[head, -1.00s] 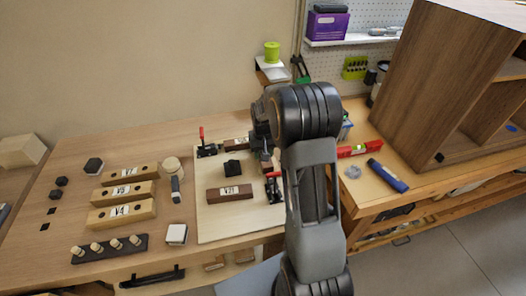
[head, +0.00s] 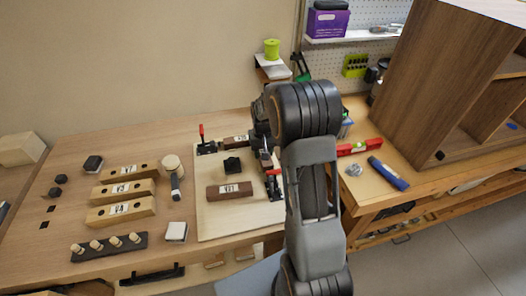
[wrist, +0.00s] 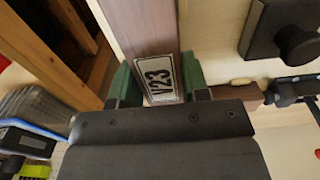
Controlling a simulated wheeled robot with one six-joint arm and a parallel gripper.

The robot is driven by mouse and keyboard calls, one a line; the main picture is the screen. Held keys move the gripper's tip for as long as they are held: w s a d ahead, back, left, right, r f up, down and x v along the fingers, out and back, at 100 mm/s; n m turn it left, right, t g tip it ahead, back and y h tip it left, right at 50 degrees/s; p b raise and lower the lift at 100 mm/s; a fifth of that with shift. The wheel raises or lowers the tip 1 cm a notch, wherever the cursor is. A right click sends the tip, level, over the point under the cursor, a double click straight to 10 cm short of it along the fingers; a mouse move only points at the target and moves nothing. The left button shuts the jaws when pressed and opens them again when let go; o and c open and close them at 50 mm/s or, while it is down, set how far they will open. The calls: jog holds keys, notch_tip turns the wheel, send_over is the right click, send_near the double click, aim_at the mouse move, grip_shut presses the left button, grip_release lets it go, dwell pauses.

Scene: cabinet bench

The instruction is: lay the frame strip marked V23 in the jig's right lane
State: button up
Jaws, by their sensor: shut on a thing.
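The brown frame strip marked V23 (wrist: 150,30) shows in the wrist view, its white label facing up between my fingers. My gripper (wrist: 160,82) is shut on it, with a green pad on each side near the label. In the head view my arm hides most of the gripper and the held strip, over the right part of the pale jig board (head: 215,222). I cannot tell whether the strip touches the board. A black knobbed block (head: 232,165) sits mid-board; it also shows in the wrist view (wrist: 285,35).
Another labelled brown strip (head: 230,191) lies at the jig's front and one (head: 237,141) at its back. Red-handled clamps stand at the back left (head: 205,145) and right (head: 273,183). Light wooden blocks (head: 120,212) lie left. A level (head: 358,147) and blue tube (head: 388,174) lie right.

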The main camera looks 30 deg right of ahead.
jog(key=shift+f+b, duration=0.55)
jog(key=shift+f, duration=0.2)
dwell(1.0)
jog(key=o, duration=1)
jog(key=shift+s+a, duration=0.1)
jog(key=shift+o, duration=0.3)
jog(key=shift+f, duration=0.1)
jog(key=shift+s, duration=0.1)
jog(key=shift+c, duration=0.9)
jog(key=shift+f, duration=0.1)
jog(key=shift+o, duration=0.3)
